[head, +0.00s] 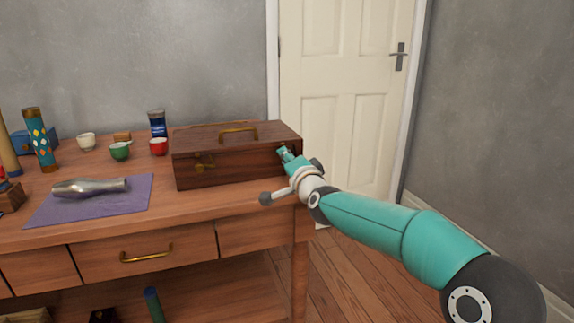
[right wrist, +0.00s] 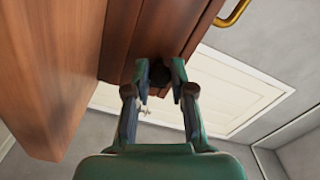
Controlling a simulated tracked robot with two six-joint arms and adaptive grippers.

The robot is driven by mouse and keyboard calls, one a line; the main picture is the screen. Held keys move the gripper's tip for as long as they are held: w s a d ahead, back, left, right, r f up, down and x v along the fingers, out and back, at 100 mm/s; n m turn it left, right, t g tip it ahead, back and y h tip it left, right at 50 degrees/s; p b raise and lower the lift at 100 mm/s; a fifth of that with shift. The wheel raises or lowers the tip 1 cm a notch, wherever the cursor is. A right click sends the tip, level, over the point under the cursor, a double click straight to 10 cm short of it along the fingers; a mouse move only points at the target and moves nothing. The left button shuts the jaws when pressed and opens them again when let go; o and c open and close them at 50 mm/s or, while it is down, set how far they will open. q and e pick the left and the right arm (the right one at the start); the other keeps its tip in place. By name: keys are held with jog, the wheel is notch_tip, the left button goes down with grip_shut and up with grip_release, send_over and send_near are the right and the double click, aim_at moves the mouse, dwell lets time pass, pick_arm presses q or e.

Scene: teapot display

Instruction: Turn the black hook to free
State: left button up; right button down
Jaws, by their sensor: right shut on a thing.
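A dark wooden box (head: 230,167) with a brass handle on its lid sits closed at the right end of the table. My right gripper (head: 285,153) is at the box's front right corner, near the lid edge. In the right wrist view, my right gripper (right wrist: 162,88) is shut on the black hook (right wrist: 160,71), a small dark piece against the box's wood. The fingertips hide part of the hook, so I cannot tell its exact angle. In the head view the gripper hides the hook. My left gripper is not in view.
A silver vase (head: 90,187) lies on a purple cloth (head: 130,205) to the left. Cups, a blue tin (head: 157,124) and a patterned teal cylinder (head: 39,140) stand behind. A white door (head: 345,100) is beyond the table.

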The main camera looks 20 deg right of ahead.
jog(key=shift+d, duration=0.15)
jog(key=c, duration=1)
grip_release()
jog(key=shift+f, duration=0.1)
jog(key=s, duration=1.2)
jog(key=shift+d, duration=0.15)
